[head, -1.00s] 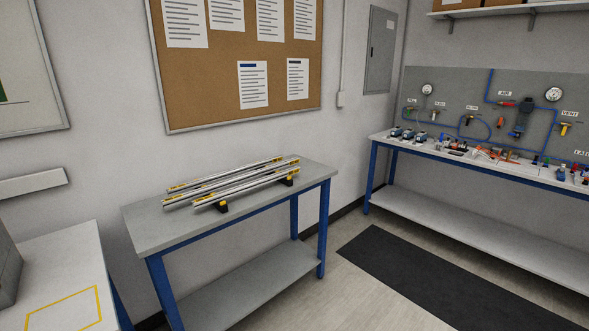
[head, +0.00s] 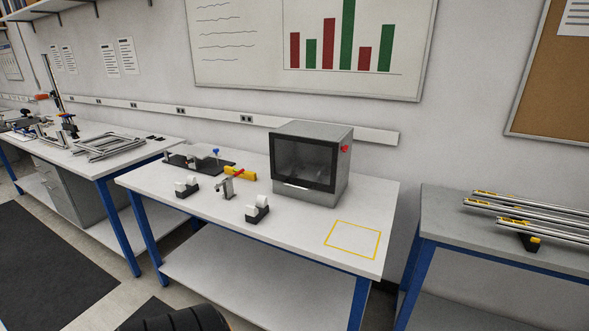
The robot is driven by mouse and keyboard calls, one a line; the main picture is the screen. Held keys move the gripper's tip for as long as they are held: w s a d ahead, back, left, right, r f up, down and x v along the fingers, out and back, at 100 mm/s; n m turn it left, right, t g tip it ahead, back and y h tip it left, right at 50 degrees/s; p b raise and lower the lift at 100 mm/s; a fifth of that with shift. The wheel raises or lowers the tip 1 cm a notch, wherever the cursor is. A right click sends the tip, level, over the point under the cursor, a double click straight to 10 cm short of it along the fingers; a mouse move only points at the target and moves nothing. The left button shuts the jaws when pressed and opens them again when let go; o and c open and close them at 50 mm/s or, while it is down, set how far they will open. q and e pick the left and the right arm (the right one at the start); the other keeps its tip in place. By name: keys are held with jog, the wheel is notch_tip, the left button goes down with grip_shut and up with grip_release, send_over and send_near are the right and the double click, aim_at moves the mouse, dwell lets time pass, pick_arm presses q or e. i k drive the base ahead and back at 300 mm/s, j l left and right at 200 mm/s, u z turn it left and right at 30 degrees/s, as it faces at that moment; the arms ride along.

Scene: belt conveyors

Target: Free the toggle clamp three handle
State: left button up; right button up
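I cannot pick out toggle clamp three or its handle for sure at this distance. A dark fixture plate (head: 183,162) with small parts and a blue knob (head: 216,152) lies on the white bench in the middle. A small grey metal device (head: 227,188) stands in front of a yellow block (head: 240,173) on the same bench. On the far left bench, a small orange-red part (head: 42,97) shows among grey hardware; its kind is too small to tell. Neither of my grippers is in view.
A grey box-shaped machine (head: 310,163) with a dark window and a red button stands on the middle bench (head: 300,236). Beside it is a yellow taped square (head: 353,239). Metal rails (head: 540,218) lie on the right bench. A dark mat (head: 45,255) covers floor at the left.

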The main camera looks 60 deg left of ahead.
aim_at(241, 171)
jog(key=u, duration=1.95)
jog(key=i+j, duration=0.25)
jog(key=j, duration=0.15)
jog(key=i+j, duration=0.2)
jog(key=j, duration=0.15)
